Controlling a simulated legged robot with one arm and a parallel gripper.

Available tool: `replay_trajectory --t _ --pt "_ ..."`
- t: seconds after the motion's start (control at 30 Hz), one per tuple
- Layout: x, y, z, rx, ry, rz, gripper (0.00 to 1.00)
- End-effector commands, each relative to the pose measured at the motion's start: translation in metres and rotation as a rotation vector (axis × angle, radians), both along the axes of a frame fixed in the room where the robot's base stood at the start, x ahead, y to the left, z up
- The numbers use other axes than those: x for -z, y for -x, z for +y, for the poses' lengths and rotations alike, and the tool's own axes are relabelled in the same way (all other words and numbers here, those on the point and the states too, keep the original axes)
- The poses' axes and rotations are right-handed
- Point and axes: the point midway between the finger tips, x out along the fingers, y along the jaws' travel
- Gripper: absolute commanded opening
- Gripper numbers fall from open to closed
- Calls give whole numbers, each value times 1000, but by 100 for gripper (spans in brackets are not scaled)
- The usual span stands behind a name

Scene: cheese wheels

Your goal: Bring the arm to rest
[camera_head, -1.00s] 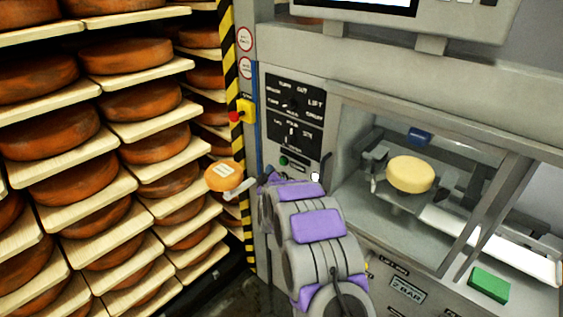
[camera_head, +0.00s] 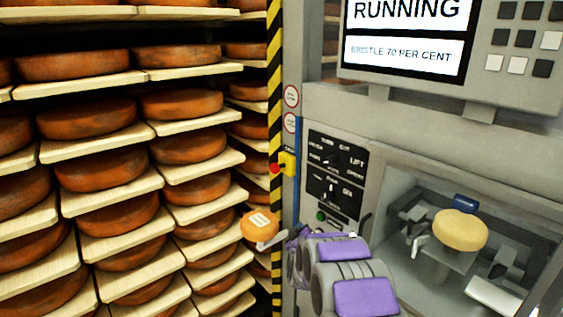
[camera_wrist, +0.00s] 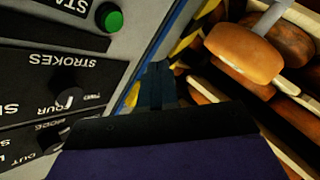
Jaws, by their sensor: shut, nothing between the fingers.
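My arm, grey with purple pads, reaches up from the bottom of the head view in front of the machine. My gripper (camera_wrist: 160,88) shows in the wrist view as dark fingers, shut and empty. It points along the gap between the machine's control panel (camera_wrist: 50,100) and the cheese shelves. The panel also shows in the head view (camera_head: 336,172), just above my arm. In the head view my gripper cannot be made out behind the arm links.
A red emergency button (camera_head: 275,168) is above. A pale cheese wheel (camera_head: 460,230) sits in the machine's chamber. The screen (camera_head: 405,40) reads RUNNING.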

Motion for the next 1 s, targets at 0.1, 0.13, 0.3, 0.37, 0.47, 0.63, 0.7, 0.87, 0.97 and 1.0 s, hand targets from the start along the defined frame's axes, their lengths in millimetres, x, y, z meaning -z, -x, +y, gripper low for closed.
replay_trajectory --t 0.1,0.13,0.3,0.37,0.47,0.63,0.7,0.87,0.97,1.0 --pt "-16 23 7 -21 -87 108 0" --pt "-19 30 9 -25 -109 137 0" --pt "-33 77 18 -34 -220 310 0" --pt "-37 97 20 -31 -255 373 0" --pt "-45 132 22 -19 -309 472 0" --pt "-54 203 23 22 -385 654 0" --pt "-58 234 22 47 -411 724 0" --pt "-65 311 16 125 -462 889 0" --pt "-69 361 11 186 -486 986 0" --pt "-71 382 9 213 -494 1025 0"
